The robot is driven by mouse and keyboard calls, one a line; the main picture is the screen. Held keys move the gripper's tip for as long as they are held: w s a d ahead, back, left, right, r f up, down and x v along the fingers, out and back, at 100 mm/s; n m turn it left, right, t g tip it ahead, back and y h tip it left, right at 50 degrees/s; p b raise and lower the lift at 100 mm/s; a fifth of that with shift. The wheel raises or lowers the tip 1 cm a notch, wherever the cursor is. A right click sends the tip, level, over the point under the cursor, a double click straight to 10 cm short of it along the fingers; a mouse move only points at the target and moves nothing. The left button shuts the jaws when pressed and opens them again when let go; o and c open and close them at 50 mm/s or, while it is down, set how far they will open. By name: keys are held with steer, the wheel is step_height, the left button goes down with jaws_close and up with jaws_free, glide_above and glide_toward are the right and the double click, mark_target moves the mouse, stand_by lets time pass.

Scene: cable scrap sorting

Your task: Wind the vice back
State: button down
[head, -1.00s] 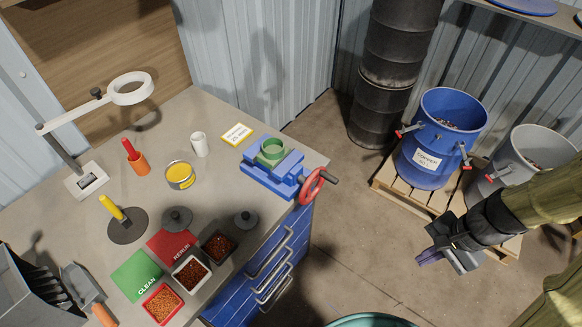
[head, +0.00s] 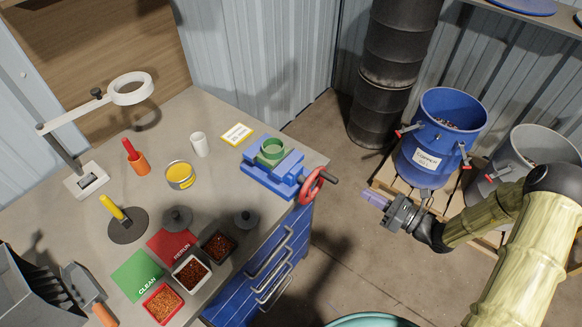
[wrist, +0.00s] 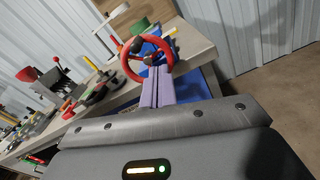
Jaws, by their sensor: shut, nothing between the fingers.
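The blue vice (head: 272,172) stands at the right corner of the bench, with a green ring-shaped piece (head: 271,151) set in it. Its red handwheel (head: 312,186), with a dark crank knob, faces the open floor to the right. My gripper (head: 372,197) is shut and empty in the air, right of the handwheel and apart from it. In the wrist view the purple fingers (wrist: 156,88) lie together and point toward the red handwheel (wrist: 146,60). The fingers and wheel partly hide the vice there.
The grey bench (head: 222,136) holds a magnifier lamp (head: 130,88), a yellow tin (head: 180,176), green and red mats, and small trays of granules. Blue drawers (head: 262,275) are below the vice. A blue drum (head: 428,170) stands on a pallet behind my gripper. The floor between is clear.

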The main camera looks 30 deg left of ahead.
steer(key=shift+a, duration=0.1)
steer(key=a, duration=0.8)
steer(key=shift+w+a+b, duration=0.3)
steer(key=shift+a+b, duration=0.1)
steer(key=shift+s+r+p, duration=0.15)
steer(key=shift+r+p, duration=0.05)
steer(key=shift+p, duration=3.2)
steer(key=shift+f, duration=0.2)
